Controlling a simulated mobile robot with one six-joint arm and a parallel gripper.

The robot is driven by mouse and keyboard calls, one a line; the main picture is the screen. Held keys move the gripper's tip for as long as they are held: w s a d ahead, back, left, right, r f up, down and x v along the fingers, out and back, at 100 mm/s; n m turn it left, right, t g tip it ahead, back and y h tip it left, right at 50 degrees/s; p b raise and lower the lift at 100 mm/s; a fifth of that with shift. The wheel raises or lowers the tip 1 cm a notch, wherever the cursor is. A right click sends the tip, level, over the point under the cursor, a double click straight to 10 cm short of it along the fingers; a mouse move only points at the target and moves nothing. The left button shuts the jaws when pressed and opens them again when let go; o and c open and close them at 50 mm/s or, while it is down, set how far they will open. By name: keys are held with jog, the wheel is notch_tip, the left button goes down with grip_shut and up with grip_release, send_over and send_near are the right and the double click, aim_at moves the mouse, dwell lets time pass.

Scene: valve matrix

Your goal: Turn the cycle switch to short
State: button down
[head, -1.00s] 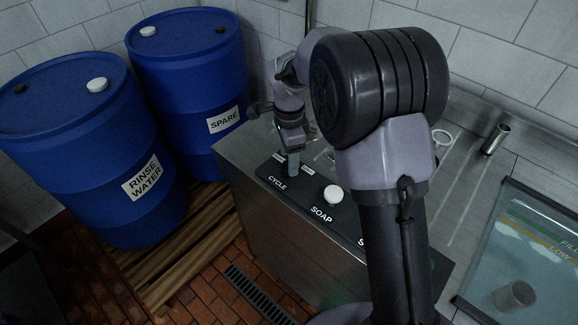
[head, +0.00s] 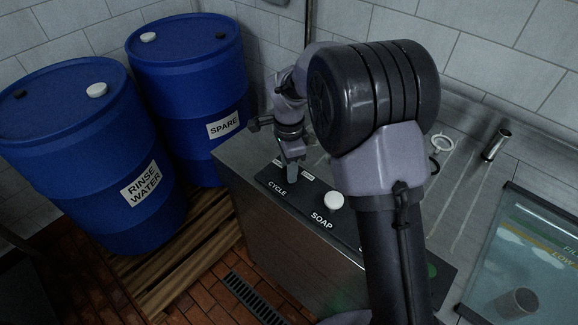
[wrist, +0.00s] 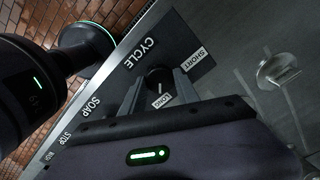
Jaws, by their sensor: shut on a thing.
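The cycle switch (wrist: 158,78) is a small dark round knob on the black label strip, beside the word CYCLE. A SHORT label (wrist: 190,58) and a LONG label (wrist: 163,101) lie on two sides of it. My gripper (head: 292,176) reaches down to the strip just above CYCLE in the head view. In the wrist view, the fingers of my gripper (wrist: 160,88) stand on either side of the knob and are shut on it. The fingers hide the knob in the head view. I cannot tell which label its mark points to.
A white SOAP button (head: 333,201) sits right of the switch on the steel cabinet (head: 262,215). Blue barrels, RINSE WATER (head: 90,150) and SPARE (head: 190,90), stand at left on a wooden pallet (head: 190,250). A clear-fronted tank (head: 525,265) is at right.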

jog(key=shift+r, duration=0.1)
jog(key=n+p, duration=0.2)
jog(key=n, duration=0.2)
jog(key=n+p, duration=0.2)
jog(key=n, duration=0.2)
jog(key=shift+n, duration=0.4)
jog(key=n+p, duration=0.2)
jog(key=n, duration=0.2)
jog(key=n+p, duration=0.2)
jog(key=n, duration=0.2)
jog(key=shift+n, duration=0.6)
jog(key=c, duration=0.9)
grip_release()
